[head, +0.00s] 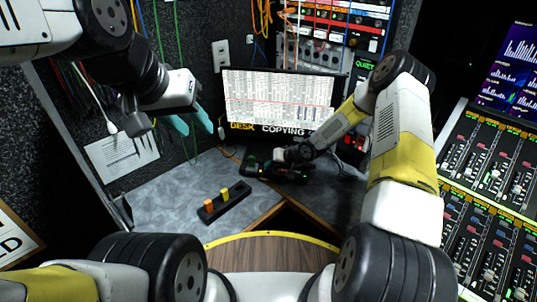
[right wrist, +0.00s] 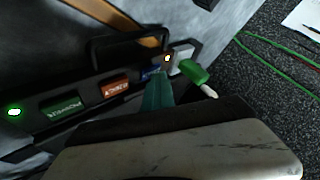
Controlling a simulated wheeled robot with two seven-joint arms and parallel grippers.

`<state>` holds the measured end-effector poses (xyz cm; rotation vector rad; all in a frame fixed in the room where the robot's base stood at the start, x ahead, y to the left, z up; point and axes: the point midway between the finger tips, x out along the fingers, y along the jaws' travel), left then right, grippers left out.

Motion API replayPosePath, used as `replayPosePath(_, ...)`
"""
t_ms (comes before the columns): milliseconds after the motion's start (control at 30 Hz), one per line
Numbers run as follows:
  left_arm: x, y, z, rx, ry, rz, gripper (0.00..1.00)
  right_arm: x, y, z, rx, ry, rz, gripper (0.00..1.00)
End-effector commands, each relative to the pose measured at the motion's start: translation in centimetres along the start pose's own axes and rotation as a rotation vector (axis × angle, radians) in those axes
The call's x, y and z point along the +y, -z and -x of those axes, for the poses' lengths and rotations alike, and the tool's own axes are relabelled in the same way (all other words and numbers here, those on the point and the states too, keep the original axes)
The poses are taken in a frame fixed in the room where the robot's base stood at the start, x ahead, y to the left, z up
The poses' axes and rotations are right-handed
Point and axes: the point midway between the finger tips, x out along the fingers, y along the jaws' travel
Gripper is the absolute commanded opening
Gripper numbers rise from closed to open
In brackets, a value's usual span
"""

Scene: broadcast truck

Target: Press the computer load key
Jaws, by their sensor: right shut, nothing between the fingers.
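A black desk unit (head: 262,170) with keys stands on the counter below the monitor. In the right wrist view its panel (right wrist: 30,128) carries a green key (right wrist: 64,106), a red-orange key (right wrist: 116,87) and a small blue part. The labels appear turned and I cannot read them surely. My right gripper (right wrist: 158,92) is shut and empty, its teal fingertips over the panel near the blue part. I cannot tell whether they touch. In the head view the right gripper (head: 278,158) hides part of the unit. My left gripper (head: 190,122) is open and empty, raised near the left wall.
A green stick with a white tip (right wrist: 194,74) is beside the unit. A black holder (head: 225,203) with orange and yellow pieces stands on the counter. The monitor (head: 280,100) reads "DESK COPYING". A mixing console (head: 490,190) lies at right.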

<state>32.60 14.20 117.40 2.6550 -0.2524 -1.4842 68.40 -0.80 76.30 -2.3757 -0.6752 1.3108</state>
Motion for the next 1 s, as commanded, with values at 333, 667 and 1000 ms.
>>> replayPosePath(333, 0.0, 0.0, 0.0, 0.0, 0.0, 0.0, 0.36, 0.4, -0.8, -0.3, -0.015, -0.007, -0.007, 0.0)
replayPosePath(667, 0.0, 0.0, 0.0, 0.0, 0.0, 0.0, 0.36, 0.2, -0.6, 0.1, -0.016, -0.008, -0.008, 0.0)
replayPosePath(1000, 0.0, 0.0, 0.0, 0.0, 0.0, 0.0, 0.36, -0.5, 0.3, 1.0, -0.01, -0.005, -0.005, 0.0)
